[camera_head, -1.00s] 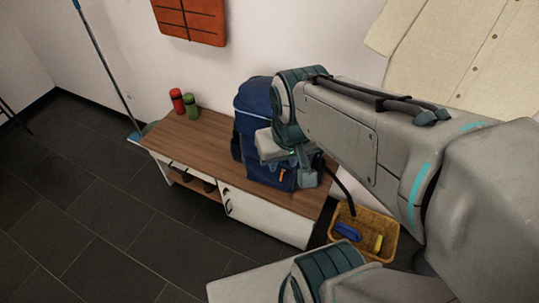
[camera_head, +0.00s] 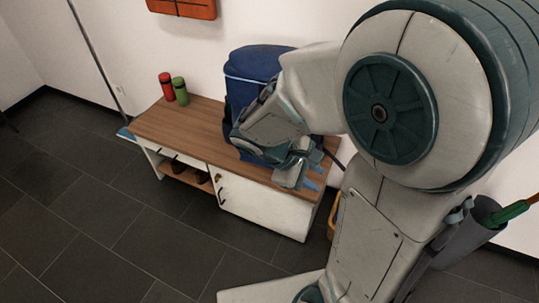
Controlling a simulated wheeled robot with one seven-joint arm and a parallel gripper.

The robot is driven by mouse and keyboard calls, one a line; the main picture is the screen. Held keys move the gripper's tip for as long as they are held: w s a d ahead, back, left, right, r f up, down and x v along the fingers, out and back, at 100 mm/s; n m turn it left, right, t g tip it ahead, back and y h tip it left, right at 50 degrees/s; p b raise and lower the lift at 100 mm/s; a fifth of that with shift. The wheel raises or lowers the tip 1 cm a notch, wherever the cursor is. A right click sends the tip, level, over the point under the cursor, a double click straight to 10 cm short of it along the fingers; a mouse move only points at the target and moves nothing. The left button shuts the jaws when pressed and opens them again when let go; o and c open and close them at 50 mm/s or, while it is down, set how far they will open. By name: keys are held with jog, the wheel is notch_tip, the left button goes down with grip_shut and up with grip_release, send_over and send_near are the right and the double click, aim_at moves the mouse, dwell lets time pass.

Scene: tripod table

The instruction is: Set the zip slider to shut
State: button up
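A blue backpack (camera_head: 252,68) stands upright on the right half of a wooden-topped bench (camera_head: 192,122) against the wall. My arm reaches across from the right and covers most of the backpack's front and right side. My gripper (camera_head: 306,178) is in front of the backpack's lower part, just above the bench's front edge. Its fingers are small and partly hidden, so I cannot tell whether they are open or touching the bag. The zip and its slider are hidden behind my arm.
A red bottle (camera_head: 166,87) and a green bottle (camera_head: 180,91) stand on the bench's left end. Shoes (camera_head: 203,177) sit in the shelf below, beside a white cabinet door (camera_head: 262,208). A yellow basket (camera_head: 333,215) is mostly hidden by my arm. A grey bin (camera_head: 470,235) stands at the right.

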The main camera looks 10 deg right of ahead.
jog(key=w+a+f+n+t+h+b, duration=0.2)
jog(key=w+a+f+n+t+b, duration=0.55)
jog(key=f+n, duration=0.2)
jog(key=w+a+f+n+t+h+b, duration=0.2)
jog(key=w+a+f+n+t+b, duration=0.4)
jog(key=f+n+b, duration=0.3)
jog(key=b+x, duration=0.3)
jog(key=x, duration=1.1)
jog(key=shift+s+d+f+m, duration=0.2)
jog(key=shift+s+m, duration=0.05)
jog(key=shift+m, duration=0.1)
grip_shut()
jog(key=shift+a, duration=0.1)
